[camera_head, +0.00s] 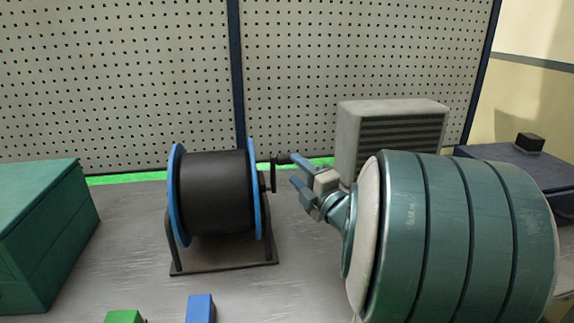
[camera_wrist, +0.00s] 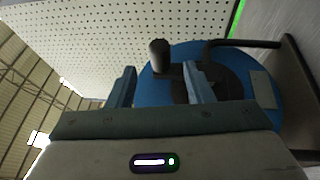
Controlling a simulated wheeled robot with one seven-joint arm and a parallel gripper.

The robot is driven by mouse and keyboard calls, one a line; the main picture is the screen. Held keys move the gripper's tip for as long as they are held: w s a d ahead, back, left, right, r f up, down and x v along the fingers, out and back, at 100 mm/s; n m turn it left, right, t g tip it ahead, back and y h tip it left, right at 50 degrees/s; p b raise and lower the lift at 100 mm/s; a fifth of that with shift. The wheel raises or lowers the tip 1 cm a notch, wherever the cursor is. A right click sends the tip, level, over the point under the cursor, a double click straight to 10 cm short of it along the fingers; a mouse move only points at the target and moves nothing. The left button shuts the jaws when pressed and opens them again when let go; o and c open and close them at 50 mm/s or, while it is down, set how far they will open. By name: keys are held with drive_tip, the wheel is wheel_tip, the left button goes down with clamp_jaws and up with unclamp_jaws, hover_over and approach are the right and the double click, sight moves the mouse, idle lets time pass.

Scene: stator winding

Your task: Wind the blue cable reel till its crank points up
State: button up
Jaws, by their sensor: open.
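The cable reel (camera_head: 213,192) is a black drum between blue discs, on a dark stand on the workbench. Its dark crank (camera_head: 273,174) is on the right side. The crank arm rises from the hub, roughly upward, with the handle (camera_head: 284,158) at its upper end sticking out to the right. In the wrist view the handle (camera_wrist: 158,54) stands in front of the blue disc (camera_wrist: 265,94), seen between and beyond the fingertips. My gripper (camera_head: 294,170) is open, just right of the crank, its upper finger close to the handle. Whether they touch cannot be told.
A green box (camera_head: 40,230) stands at left. A grey vented unit (camera_head: 390,130) stands behind my arm. Small green (camera_head: 124,317) and blue (camera_head: 200,308) blocks are at the front edge. A perforated panel (camera_head: 120,70) closes the back. The bench (camera_head: 125,235) left of the reel is clear.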

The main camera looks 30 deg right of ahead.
drive_tip(key=s, duration=0.4)
drive_tip(key=s+f, duration=0.1)
drive_tip(key=shift+s+d+b, duration=0.3)
drive_tip(key=shift+s+d, duration=0.05)
drive_tip(key=shift+s, duration=0.05)
drive_tip(key=shift+w+r, duration=0.1)
drive_tip(key=s+a+f+m+g+h+p, duration=0.1)
drive_tip(key=s+a+f+m+g+p, duration=0.1)
drive_tip(key=s+a+m+g+p, duration=0.2)
drive_tip(key=s+a+f+m+g+h+p, duration=0.1)
drive_tip(key=s+a+f+m+g+p, duration=0.2)
drive_tip(key=s+a+m+g, duration=0.6)
drive_tip(key=a+m+g+p, duration=0.2)
drive_tip(key=a+m+g, duration=0.1)
drive_tip(key=m, duration=0.4)
drive_tip(key=shift+s+a+g+p, duration=0.3)
drive_tip(key=shift+s+a+g, duration=0.1)
drive_tip(key=shift+a, duration=0.2)
